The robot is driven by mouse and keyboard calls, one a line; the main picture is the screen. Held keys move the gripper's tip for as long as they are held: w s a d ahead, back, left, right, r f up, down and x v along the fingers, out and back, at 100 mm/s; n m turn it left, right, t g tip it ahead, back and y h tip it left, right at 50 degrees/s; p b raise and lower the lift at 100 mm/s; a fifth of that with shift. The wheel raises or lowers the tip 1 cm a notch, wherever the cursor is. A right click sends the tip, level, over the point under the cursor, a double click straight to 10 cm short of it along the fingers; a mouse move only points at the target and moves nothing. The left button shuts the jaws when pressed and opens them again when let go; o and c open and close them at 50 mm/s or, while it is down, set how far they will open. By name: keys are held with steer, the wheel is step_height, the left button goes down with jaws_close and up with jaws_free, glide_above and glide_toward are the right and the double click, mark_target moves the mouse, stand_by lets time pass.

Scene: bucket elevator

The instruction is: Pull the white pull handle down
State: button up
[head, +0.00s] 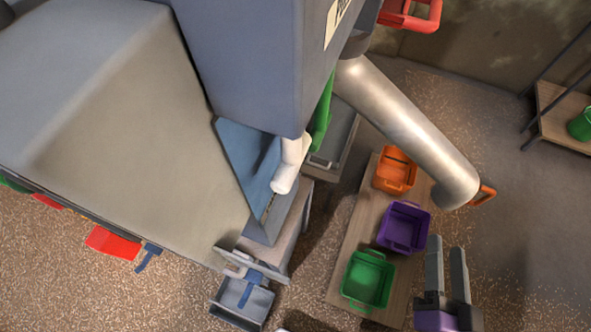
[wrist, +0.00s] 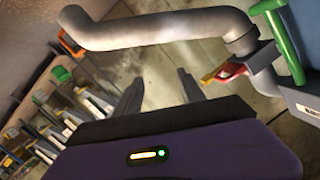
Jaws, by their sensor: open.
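The white pull handle (head: 290,165) is a short white cylinder in the head view. It sticks out below the lower corner of the blue-grey housing, left of the green part. I cannot pick it out for sure in the wrist view. My gripper (head: 446,252) is at the lower right of the head view, well to the right of the handle and apart from it. Its two grey fingers are spread with nothing between them. They also show in the wrist view (wrist: 160,82), with the floor visible between them.
A large metal pipe (head: 405,125) slants between the housing (head: 250,60) and my gripper. Orange (head: 396,172), purple (head: 403,228) and green (head: 367,281) bins stand on a wooden bench (head: 345,250). A grey tray (head: 242,300) is at the bottom. Open floor lies at right.

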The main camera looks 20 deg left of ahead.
steer(key=w+a+r+g+y, duration=0.3)
steer(key=w+a+y, duration=0.15)
steer(key=a, duration=0.35)
steer(key=w+a+r+g+y, duration=0.3)
steer(key=a+y, duration=0.3)
steer(key=a, duration=0.2)
steer(key=n+g+y+p, duration=0.1)
steer(key=n+g+y, duration=0.3)
steer(key=g+y, duration=0.5)
glide_toward(283, 181)
steer(key=w+a+r+g+h, duration=0.1)
steer(key=a+g+h, duration=0.1)
steer(key=a, duration=0.1)
steer(key=p+x, duration=0.2)
steer(key=x, duration=0.4)
steer(key=shift+w+a+r, duration=0.1)
steer(key=shift+w+a, duration=0.05)
steer(key=shift+a, duration=0.25)
jaws_close()
